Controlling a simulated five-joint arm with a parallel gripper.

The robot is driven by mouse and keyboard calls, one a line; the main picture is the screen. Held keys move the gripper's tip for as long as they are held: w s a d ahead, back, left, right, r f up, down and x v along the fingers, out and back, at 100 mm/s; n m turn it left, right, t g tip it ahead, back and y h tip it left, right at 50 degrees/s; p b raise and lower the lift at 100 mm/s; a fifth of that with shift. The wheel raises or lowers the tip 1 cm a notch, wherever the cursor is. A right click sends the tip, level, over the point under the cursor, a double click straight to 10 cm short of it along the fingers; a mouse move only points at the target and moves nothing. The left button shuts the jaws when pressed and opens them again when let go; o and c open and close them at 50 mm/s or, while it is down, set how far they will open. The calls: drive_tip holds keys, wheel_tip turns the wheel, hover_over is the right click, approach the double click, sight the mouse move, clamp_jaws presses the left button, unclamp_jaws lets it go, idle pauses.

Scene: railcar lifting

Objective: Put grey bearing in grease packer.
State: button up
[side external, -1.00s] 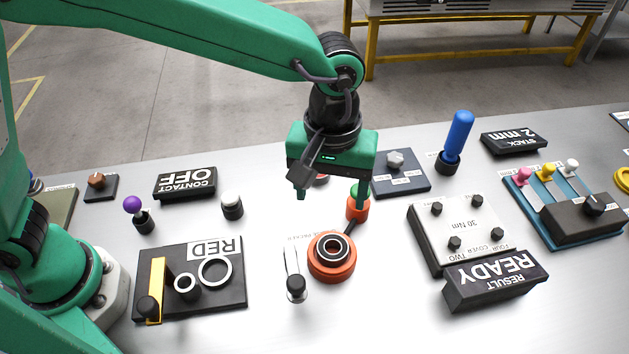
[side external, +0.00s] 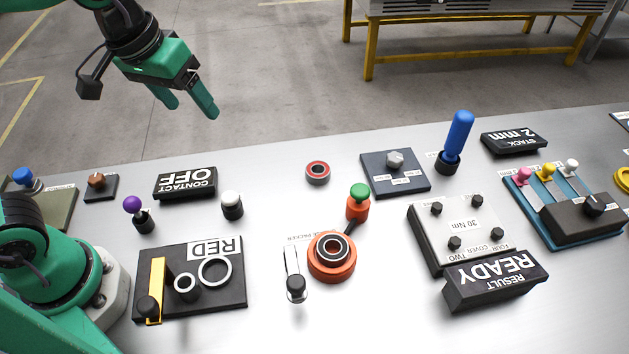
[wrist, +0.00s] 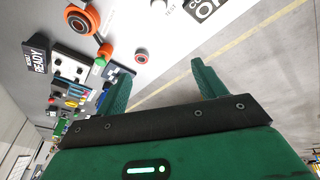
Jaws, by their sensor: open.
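A dark grey-and-black bearing (side external: 333,239) sits in the round orange cup of the grease packer (side external: 331,274), seen in the side view. The packer has an orange post with a green knob (side external: 358,191) behind the cup. The cup and bearing also show at the top left of the wrist view. A red-faced bearing (side external: 318,172) lies on the table behind the packer; it also shows in the wrist view (wrist: 141,56). My gripper (side external: 191,106) is open and empty, raised at the upper left, well away from the packer.
A black RED board (side external: 230,295) with two white rings and a yellow bracket lies left of the packer. A lever (side external: 292,262) stands beside the cup. The 30 Nm cover plate (side external: 430,245) and READY block (side external: 497,280) are at right. A blue handle (side external: 458,135) stands upright behind.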

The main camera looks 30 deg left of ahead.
drive_tip(key=s+a+f+m+t+y, duration=0.1)
drive_tip(key=s+a+t, duration=0.1)
drive_tip(key=s+a, duration=0.4)
drive_tip(key=shift+s+a+m, duration=0.3)
drive_tip(key=shift+a, duration=0.55)
